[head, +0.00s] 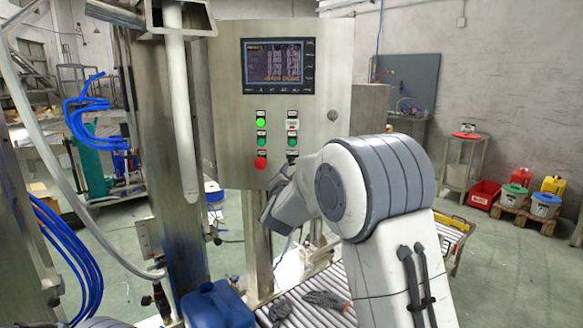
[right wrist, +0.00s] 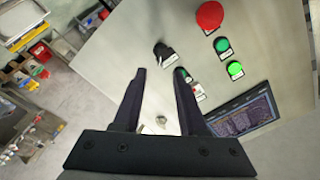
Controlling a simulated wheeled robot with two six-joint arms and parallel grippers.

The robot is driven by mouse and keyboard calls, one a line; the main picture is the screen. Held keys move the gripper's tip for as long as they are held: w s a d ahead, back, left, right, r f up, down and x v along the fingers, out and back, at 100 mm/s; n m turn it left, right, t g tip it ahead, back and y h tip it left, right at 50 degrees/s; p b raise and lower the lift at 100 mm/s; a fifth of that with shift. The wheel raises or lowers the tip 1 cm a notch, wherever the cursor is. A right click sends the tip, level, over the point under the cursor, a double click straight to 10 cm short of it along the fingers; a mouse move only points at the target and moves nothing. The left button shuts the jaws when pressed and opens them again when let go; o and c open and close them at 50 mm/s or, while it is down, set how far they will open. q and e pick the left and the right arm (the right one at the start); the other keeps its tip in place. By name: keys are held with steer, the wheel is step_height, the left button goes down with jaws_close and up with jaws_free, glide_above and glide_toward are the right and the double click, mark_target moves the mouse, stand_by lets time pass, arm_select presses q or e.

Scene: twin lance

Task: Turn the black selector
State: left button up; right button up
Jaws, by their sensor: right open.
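The black selector (right wrist: 162,50) is a small knob on the front of the steel control panel. In the right wrist view it lies just beyond my right fingertips, in line with the gap between them. In the head view the selector (head: 292,156) shows only in part, at the bottom of the right button column. My right gripper (right wrist: 160,73) is open, with nothing between its fingers. In the head view my right gripper (head: 285,174) is at the lower panel, largely hidden by my wrist. I cannot tell whether it touches the selector. My left gripper is not in view.
A red button (right wrist: 210,14) and a lit green button (right wrist: 235,69) are beside the selector. Another green button (right wrist: 182,73) is close to my right finger. A screen (head: 278,66) is above the buttons. A roller conveyor (head: 330,283) and a blue canister (head: 216,305) are below.

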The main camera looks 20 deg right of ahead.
mark_target(292, 163)
steer(key=p+x, duration=0.2)
steer(key=x, duration=0.6)
steer(key=shift+w+d, duration=0.1)
steer(key=shift+w, duration=0.25)
jaws_close()
